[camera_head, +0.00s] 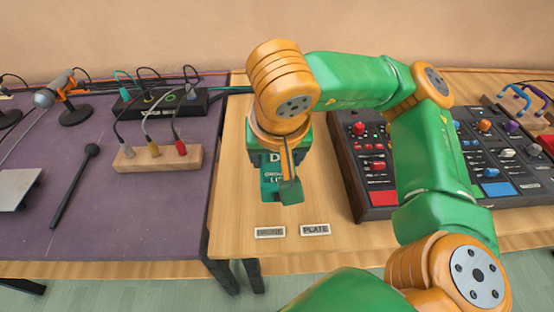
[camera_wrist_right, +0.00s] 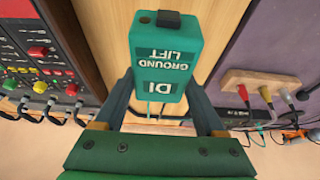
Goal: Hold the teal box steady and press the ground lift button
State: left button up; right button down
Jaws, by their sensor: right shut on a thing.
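The teal box (camera_head: 269,186), lettered "DI GROUND LIFT", is on or just above the wooden table, partly hidden by my right gripper (camera_head: 284,188). In the right wrist view the box (camera_wrist_right: 166,62) sits between the two fingers of the right gripper (camera_wrist_right: 161,82), which is shut on its sides. A black button (camera_wrist_right: 168,18) sticks out at the box's end farthest from the gripper palm, with a small dark hole beside it. No finger touches the button. I cannot tell whether the box rests on the table. My left gripper is not in view.
A red-and-black mixer (camera_head: 362,160) stands right of the box. Two small label plates, one reading "PLATE" (camera_head: 315,229), lie in front. On the purple table (camera_head: 120,215) at left are a wooden block with plugs (camera_head: 157,157) and a black beater (camera_head: 75,187).

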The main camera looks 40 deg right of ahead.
jog(key=shift+w+d+f+b, duration=0.5)
jog(key=shift+w+f+b, duration=0.2)
jog(key=shift+f+b, duration=0.1)
jog(key=shift+w+d+f+b, duration=0.5)
jog(key=shift+w+f+b, duration=0.2)
jog(key=shift+f+b, duration=0.15)
jog(key=shift+w+d+f+b, duration=0.5)
jog(key=shift+w+f+b, duration=0.2)
jog(key=shift+f+b, duration=0.1)
jog(key=shift+w+d+f+b, duration=0.55)
jog(key=shift+w+f, duration=0.2)
jog(key=shift+f, duration=0.1)
jog(key=shift+w+d+f+b, duration=0.45)
jog(key=shift+w+f+b, duration=0.1)
jog(key=shift+w+f, duration=0.2)
pick_arm(q)
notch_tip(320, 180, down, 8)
jog(key=b, duration=0.1)
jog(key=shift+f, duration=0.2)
pick_arm(e)
jog(key=shift+w+d+f, duration=0.4)
jog(key=shift+w+f, duration=0.1)
jog(key=shift+f, duration=0.1)
jog(key=shift+w+d+f, duration=0.35)
jog(key=shift+w+f, duration=0.15)
jog(key=shift+f, duration=0.05)
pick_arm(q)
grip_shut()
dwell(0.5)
